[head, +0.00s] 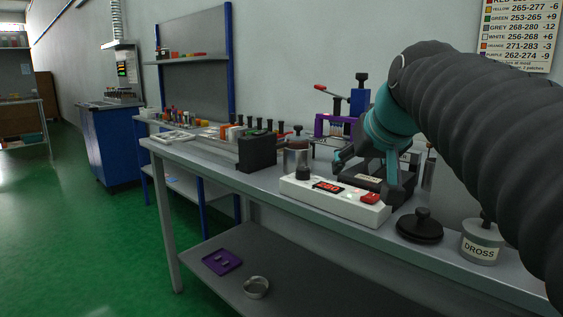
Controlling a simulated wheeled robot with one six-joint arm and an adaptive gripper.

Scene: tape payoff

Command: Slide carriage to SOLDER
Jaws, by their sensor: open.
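My gripper (368,174) is open, over the workbench behind the white control box. Its teal fingers point down and toward the left. A dark block (360,182) shows between and behind the fingers; I cannot tell whether they touch it. A purple-framed fixture (335,125) with a red-handled lever and a blue upright part (359,102) stands behind the gripper. No carriage can be clearly made out, and no SOLDER label is readable. My arm and gripper cover much of that area.
The white control box (332,203) with a red display and red switch sits at the bench's front. A metal pot (298,160) and black holder (256,153) stand to its left. A black knobbed lid (419,228) and DROSS tin (481,245) are at right.

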